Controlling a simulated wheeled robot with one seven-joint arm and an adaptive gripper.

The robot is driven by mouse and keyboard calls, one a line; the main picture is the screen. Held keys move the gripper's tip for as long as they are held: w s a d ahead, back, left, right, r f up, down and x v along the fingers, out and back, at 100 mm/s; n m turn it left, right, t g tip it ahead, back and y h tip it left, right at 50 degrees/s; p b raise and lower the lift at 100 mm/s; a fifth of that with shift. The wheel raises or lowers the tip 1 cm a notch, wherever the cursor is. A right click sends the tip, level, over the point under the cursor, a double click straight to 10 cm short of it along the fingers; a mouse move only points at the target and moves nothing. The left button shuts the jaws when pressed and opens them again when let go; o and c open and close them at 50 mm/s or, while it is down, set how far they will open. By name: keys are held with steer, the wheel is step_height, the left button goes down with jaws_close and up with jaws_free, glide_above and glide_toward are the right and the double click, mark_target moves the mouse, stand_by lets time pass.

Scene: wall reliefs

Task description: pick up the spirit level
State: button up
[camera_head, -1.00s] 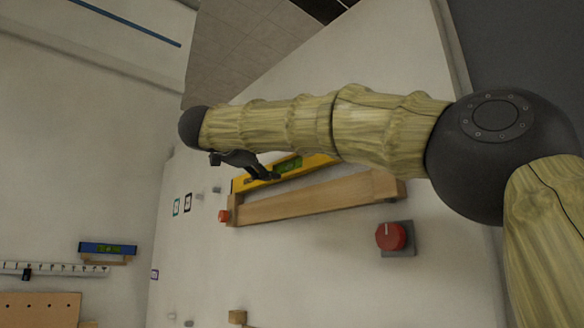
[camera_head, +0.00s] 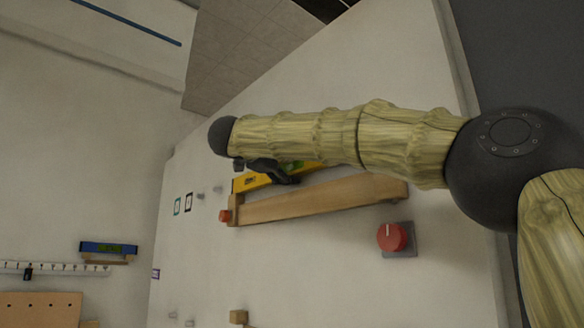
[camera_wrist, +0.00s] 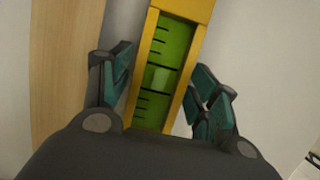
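The yellow spirit level (camera_head: 250,182) rests along a wooden ledge (camera_head: 315,199) on the white wall panel, partly hidden behind my arm in the head view. In the wrist view the level (camera_wrist: 164,62) runs upright through the picture, its green vial (camera_wrist: 161,77) between my fingers. My gripper (camera_wrist: 163,88) is open, one finger on each side of the level, with a visible gap on the left. Whether the right finger touches the level is hard to tell. In the head view my gripper (camera_head: 284,178) is at the level's middle.
A red knob (camera_head: 392,237) on a grey plate sits below the ledge's right end. A small red piece (camera_head: 225,216) is at the ledge's left end. A blue level (camera_head: 108,248) rests on another ledge at left. Small pegs and frames dot the panel.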

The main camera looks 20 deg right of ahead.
steer(key=c, duration=0.8)
steer(key=shift+r+p, duration=0.55)
steer(key=shift+r, duration=0.1)
steer(key=shift+a, duration=0.1)
steer(key=shift+s+a, duration=0.85)
steer(key=shift+a, duration=1.5)
steer(key=shift+s+a, duration=0.85)
steer(key=shift+a, duration=1.5)
steer(key=shift+s+a, duration=0.85)
steer(key=shift+a, duration=1.5)
steer(key=shift+d, duration=0.1)
